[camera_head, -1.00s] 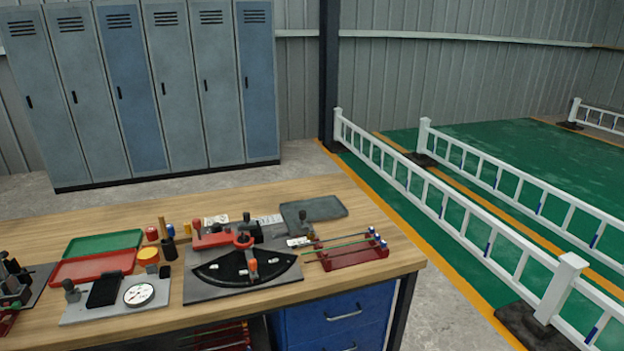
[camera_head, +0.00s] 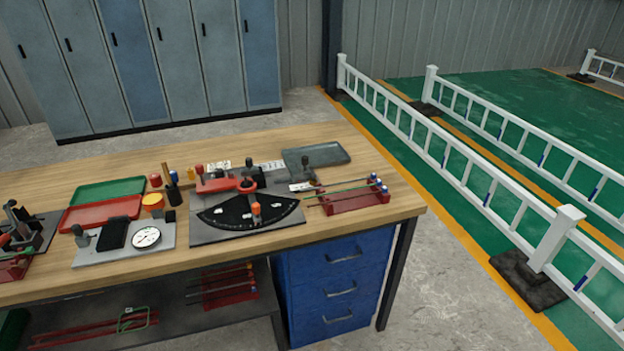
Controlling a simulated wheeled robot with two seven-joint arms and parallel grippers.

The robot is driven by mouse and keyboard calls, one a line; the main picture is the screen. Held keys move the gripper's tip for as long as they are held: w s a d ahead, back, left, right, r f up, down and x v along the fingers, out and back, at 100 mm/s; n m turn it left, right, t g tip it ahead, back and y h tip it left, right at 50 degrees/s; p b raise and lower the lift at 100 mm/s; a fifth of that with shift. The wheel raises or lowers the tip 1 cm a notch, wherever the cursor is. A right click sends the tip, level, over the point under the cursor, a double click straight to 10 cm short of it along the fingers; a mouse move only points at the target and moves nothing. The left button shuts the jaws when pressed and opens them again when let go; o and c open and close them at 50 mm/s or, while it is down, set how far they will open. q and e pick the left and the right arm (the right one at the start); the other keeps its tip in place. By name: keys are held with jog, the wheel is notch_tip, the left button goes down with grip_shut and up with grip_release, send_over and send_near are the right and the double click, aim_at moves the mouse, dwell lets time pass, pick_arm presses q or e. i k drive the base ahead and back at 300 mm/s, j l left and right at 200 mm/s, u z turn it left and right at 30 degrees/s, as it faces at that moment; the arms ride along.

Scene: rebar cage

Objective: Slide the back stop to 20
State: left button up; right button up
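A bending fixture (camera_head: 247,208) with a black fan-shaped scale plate and a red arm with an orange-topped knob stands on the wooden workbench. Behind it, a pale ruler-like strip (camera_head: 268,166) with markings runs back to the right, too small to read. A dark post or knob (camera_head: 306,166) stands at the right by a small white label (camera_head: 301,187); I cannot tell whether this is the back stop. Neither of my grippers is in view.
On the workbench (camera_head: 350,225) are a green tray (camera_head: 108,190), a red tray (camera_head: 100,214), a dial gauge (camera_head: 146,237), a grey tray (camera_head: 330,155) and a red rack with rods (camera_head: 352,198). Blue drawers (camera_head: 342,285) stand below. White railings (camera_head: 470,175) are to the right.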

aim_at(298, 174)
jog(key=i+j+z, duration=0.1)
jog(key=z, duration=0.25)
jog(key=i+j+z, duration=0.15)
jog(key=i+z, duration=0.2)
jog(key=i+j+z, duration=0.15)
jog(key=z, duration=0.2)
